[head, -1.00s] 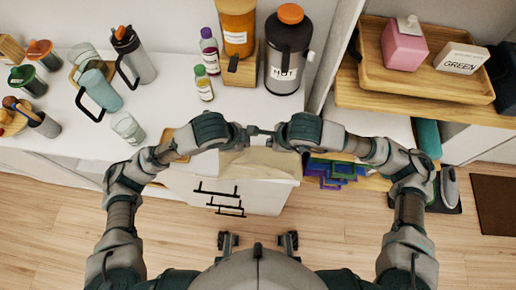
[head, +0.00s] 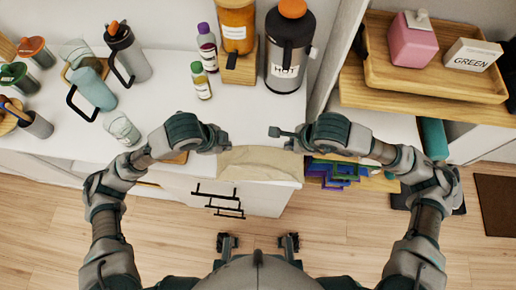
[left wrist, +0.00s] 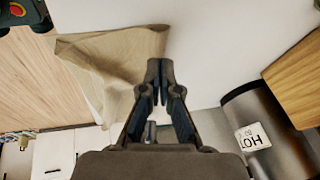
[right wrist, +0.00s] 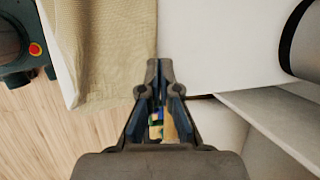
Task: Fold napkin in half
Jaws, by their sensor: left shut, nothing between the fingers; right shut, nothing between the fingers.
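The beige napkin (head: 262,162) lies at the front edge of the white counter, and part of it hangs over that edge. It also shows in the left wrist view (left wrist: 112,62) and the right wrist view (right wrist: 112,50). My left gripper (head: 224,140) is shut and empty near the napkin's left end. My right gripper (head: 275,132) is shut and empty above the counter near the napkin's right end. In the wrist views, the left fingertips (left wrist: 160,75) and right fingertips (right wrist: 160,75) appear beside the cloth; I cannot tell whether they touch it.
A black HOT flask (head: 286,55), an orange jar (head: 236,30) and small bottles stand behind the napkin. A wooden shelf (head: 425,92) with a tray is at right. The counter's middle is clear.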

